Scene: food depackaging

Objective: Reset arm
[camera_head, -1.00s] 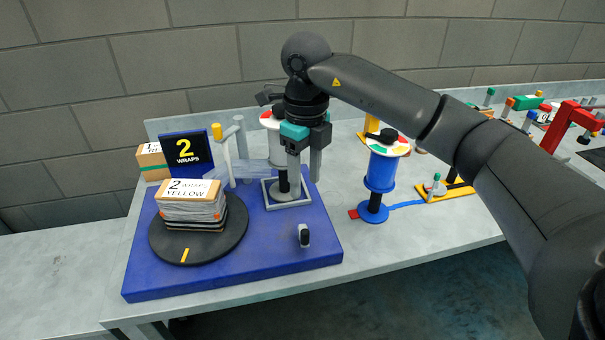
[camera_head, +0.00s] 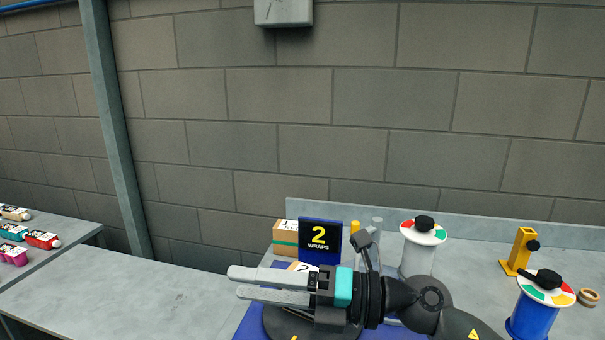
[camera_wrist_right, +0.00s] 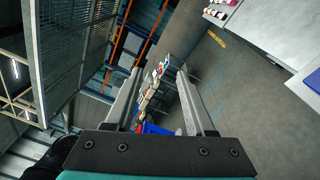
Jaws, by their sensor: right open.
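My right gripper (camera_head: 236,283) is open, with its two grey fingers apart and pointing left in the head view. It is held in front of the blue wrapping station, and nothing shows between the fingers. In the right wrist view my right gripper (camera_wrist_right: 160,90) also shows both fingers apart and empty, with the floor and far shelving beyond. My left gripper is in neither view.
A black "2 WRAPS" sign (camera_head: 320,241) and a cardboard box (camera_head: 285,238) stand behind my arm. My arm hides most of the turntable (camera_head: 285,324). A white film roll (camera_head: 420,255) and a blue roll (camera_head: 532,318) stand right. The left table (camera_head: 130,290) is largely clear.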

